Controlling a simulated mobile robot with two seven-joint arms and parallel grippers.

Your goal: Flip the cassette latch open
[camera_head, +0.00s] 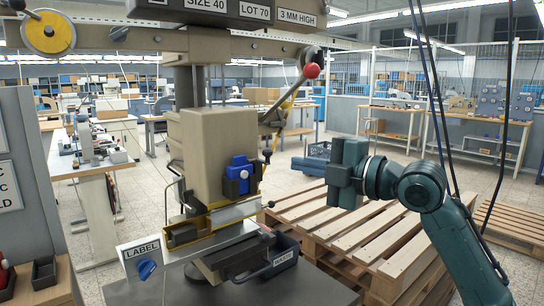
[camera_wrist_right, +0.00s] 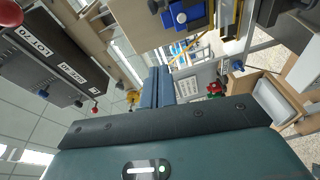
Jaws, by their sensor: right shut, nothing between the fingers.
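The stamping press has a beige head (camera_head: 205,150) with a blue block in a dark holder (camera_head: 238,172) on its front right side. This looks like the cassette latch area, but I cannot tell the latch's position. The blue part also shows at the top of the right wrist view (camera_wrist_right: 183,14). My right gripper (camera_head: 343,170) is shut and empty, to the right of the press head and apart from it. Its two closed fingers show in the wrist view (camera_wrist_right: 158,88). My left gripper is not in view.
A lever with a red knob (camera_head: 311,71) sticks out at the upper right of the press. A black waste bin (camera_head: 262,262) and a label plate with a blue knob (camera_head: 147,268) sit low in front. Wooden pallets (camera_head: 340,225) lie under my right arm. Free air separates gripper and press.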

